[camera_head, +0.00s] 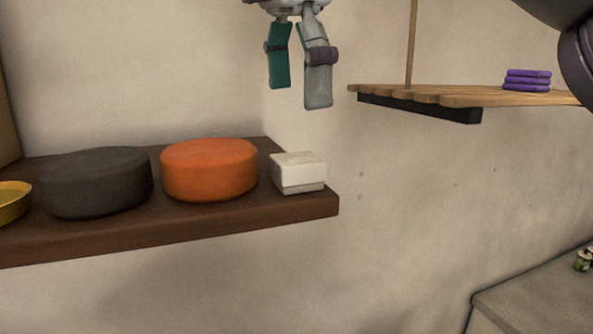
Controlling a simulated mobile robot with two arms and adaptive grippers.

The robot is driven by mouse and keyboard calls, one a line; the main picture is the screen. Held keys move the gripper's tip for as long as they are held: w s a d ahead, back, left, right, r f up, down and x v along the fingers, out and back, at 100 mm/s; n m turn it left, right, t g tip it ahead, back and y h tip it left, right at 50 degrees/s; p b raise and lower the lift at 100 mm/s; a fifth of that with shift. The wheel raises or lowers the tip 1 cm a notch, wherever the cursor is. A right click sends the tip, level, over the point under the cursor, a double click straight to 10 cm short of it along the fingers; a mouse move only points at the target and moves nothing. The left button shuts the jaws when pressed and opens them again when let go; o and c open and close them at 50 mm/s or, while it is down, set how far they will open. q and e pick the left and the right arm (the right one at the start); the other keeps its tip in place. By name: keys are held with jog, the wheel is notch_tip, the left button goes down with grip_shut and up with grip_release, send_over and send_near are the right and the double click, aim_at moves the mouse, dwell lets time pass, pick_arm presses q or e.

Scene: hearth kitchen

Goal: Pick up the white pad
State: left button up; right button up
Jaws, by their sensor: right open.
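The white pad (299,170) is a small pale block with a greyer lower layer. It sits at the right end of a dark brown wooden shelf (200,226), just right of an orange round cushion-like object (209,169). My right gripper (297,97) comes in from the top of the view, above the pad, with clear space between them. Its two fingers, one teal and one grey, point down and are apart, with nothing between them. My left gripper is not in view.
A dark grey round object (96,181) and a yellow dish (13,202) stand further left on the shelf. A slatted wooden rack (440,96) with stacked purple pieces (527,80) is at the right. A counter (540,302) is at lower right.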

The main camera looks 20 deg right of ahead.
aim_at(297, 158)
jog(key=f, duration=0.3)
jog(key=shift+w+d+f, duration=0.15)
jog(key=shift+w+f, duration=0.1)
jog(key=shift+w, duration=0.05)
jog(key=shift+s+f, duration=0.1)
jog(key=shift+f, duration=0.15)
jog(key=shift+d+f, duration=0.1)
jog(key=shift+f, duration=0.25)
jog(key=f, duration=0.2)
jog(key=w+f, duration=0.1)
jog(key=f, duration=0.1)
jog(key=shift+w, duration=0.2)
jog(key=shift+w+d+f, duration=0.1)
jog(key=shift+d+f, duration=0.1)
jog(key=shift+f, duration=0.15)
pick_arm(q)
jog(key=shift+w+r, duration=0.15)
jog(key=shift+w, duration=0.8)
pick_arm(e)
jog(key=shift+a+r, duration=0.1)
jog(key=shift+c, duration=1.2)
jog(key=c, duration=1.1)
